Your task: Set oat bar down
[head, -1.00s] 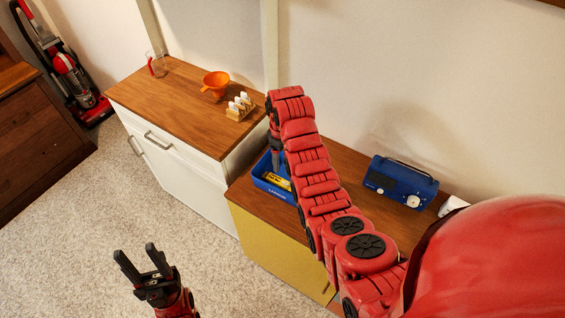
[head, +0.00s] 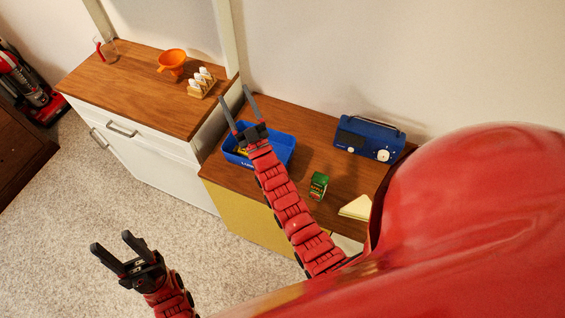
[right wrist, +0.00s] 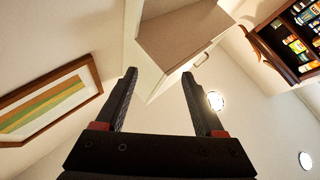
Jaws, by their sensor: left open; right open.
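A yellow packet (head: 242,150), which may be the oat bar, lies in the blue lunch bin (head: 284,146) on the yellow cabinet. My right gripper (head: 235,92) is open and raised in front of the bin in the head view, fingers pointing up and away. In the right wrist view the gripper (right wrist: 159,88) has nothing between its fingers.
A green box (head: 318,185), a sandwich-like wedge (head: 356,208) and a blue radio (head: 368,138) stand on the yellow cabinet's wooden top (head: 312,136). The white cabinet holds an orange funnel (head: 172,61), a toast rack (head: 202,83) and a glass jug (head: 106,48).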

